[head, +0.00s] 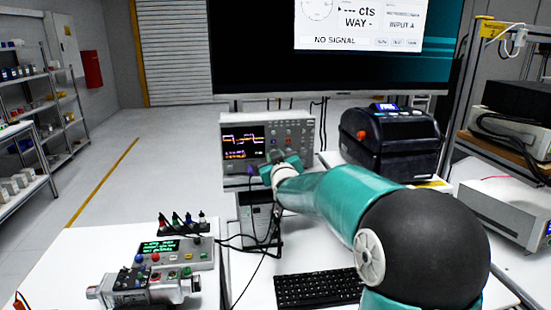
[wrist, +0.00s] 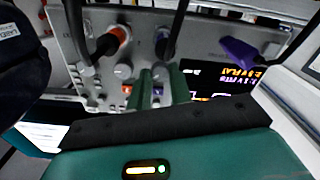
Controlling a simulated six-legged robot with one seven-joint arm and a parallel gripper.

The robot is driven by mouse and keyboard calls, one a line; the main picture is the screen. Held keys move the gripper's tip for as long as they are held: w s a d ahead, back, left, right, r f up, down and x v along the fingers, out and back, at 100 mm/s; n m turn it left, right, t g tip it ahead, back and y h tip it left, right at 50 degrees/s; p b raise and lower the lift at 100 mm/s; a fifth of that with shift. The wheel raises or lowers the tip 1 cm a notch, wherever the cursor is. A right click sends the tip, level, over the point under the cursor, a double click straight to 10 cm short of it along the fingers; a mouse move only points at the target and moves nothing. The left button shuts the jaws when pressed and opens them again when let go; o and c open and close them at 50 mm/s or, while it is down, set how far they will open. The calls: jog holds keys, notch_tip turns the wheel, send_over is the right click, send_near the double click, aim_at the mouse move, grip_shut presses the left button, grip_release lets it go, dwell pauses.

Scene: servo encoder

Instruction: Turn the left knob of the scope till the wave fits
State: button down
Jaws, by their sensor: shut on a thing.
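The grey scope (head: 227,122) stands at the back of the bench in the head view, facing me. Its dark screen (head: 243,141) shows an orange stepped trace and a pale one, with small text below; I cannot tell how well they match. My gripper (head: 277,163) is at the lower front panel, right of the screen, and hides part of it. In the wrist view the scope panel is turned over, and my green fingers (wrist: 161,88) are shut on a small grey knob (wrist: 159,73). The screen (wrist: 215,78) is partly seen there.
Cables with an orange plug (wrist: 120,35) and a purple plug (wrist: 238,50) hang close to my fingers. A black label printer (head: 390,140) stands right of the scope. A keyboard (head: 315,288) and a servo test box (head: 178,253) lie in front. A large monitor (head: 260,70) hangs behind.

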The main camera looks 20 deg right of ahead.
dwell(0.3)
jog(key=c, duration=1.5)
grip_release()
jog(key=shift+c, duration=0.2)
jog(key=v, duration=1.4)
jog(key=s+a+f+g+y, duration=0.1)
jog(key=s+a+f+g, duration=0.2)
jog(key=s, duration=0.6)
jog(key=s+a+f+m+g+y, duration=0.1)
jog(key=s+a+f+g, duration=0.3)
jog(key=s, duration=0.5)
jog(key=s+a+f+g+y, duration=0.1)
jog(key=s+a+f+g, duration=0.2)
jog(key=s, duration=0.6)
jog(key=shift+s+a+f+g+y, duration=0.2)
jog(key=shift+s+a+g+y, duration=0.2)
jog(key=shift+a+g, duration=0.45)
jog(key=shift+d, duration=0.2)
